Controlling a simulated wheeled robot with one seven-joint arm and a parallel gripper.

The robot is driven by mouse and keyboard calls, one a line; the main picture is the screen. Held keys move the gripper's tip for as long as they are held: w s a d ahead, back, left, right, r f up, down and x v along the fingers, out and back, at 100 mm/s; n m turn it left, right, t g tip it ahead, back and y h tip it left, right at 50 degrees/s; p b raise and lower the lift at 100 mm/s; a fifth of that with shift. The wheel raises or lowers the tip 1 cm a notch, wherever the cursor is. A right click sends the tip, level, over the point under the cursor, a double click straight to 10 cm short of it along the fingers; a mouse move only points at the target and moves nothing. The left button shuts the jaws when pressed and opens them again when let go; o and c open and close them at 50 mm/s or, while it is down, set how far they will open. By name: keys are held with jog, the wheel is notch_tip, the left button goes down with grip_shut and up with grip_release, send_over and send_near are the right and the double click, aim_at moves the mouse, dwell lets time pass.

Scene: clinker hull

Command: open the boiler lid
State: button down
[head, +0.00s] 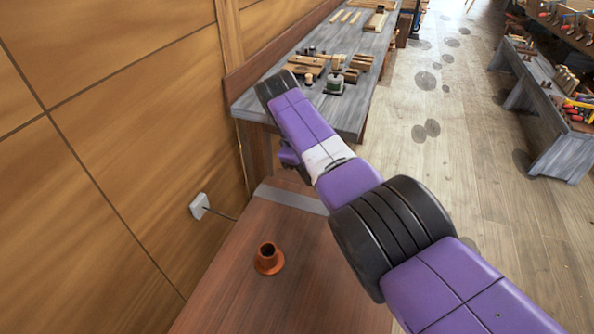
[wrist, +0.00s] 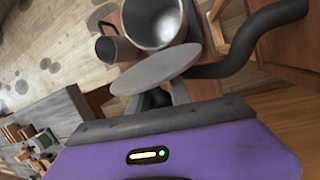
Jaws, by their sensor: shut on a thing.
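In the wrist view, the boiler (wrist: 155,20) is a silver-grey round vessel at the top middle, with its hollow inside in sight. The boiler lid (wrist: 158,70), a flat grey disc, is tilted in front of the vessel, and the mouth shows uncovered behind it. My gripper (wrist: 163,94) is shut on the lid from its near side; the disc partly hides the fingers and the grip point. A thick dark curved pipe or handle (wrist: 262,38) runs to the right of the lid. In the head view my arm hides the gripper, and I cannot make out boiler or lid.
A grey metal jug (wrist: 113,47) stands beside the boiler. In the head view, an orange-brown flanged piece (head: 268,260) sits on a wooden top (head: 225,305). A workbench (head: 345,110) with tools lies beyond, against the panelled wall.

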jog(key=shift+f, duration=0.15)
jog(key=c, duration=1.2)
grip_release()
jog(key=shift+a, duration=0.1)
jog(key=shift+b+v, duration=0.45)
jog(key=shift+v, duration=3.5)
jog(key=shift+w, duration=0.1)
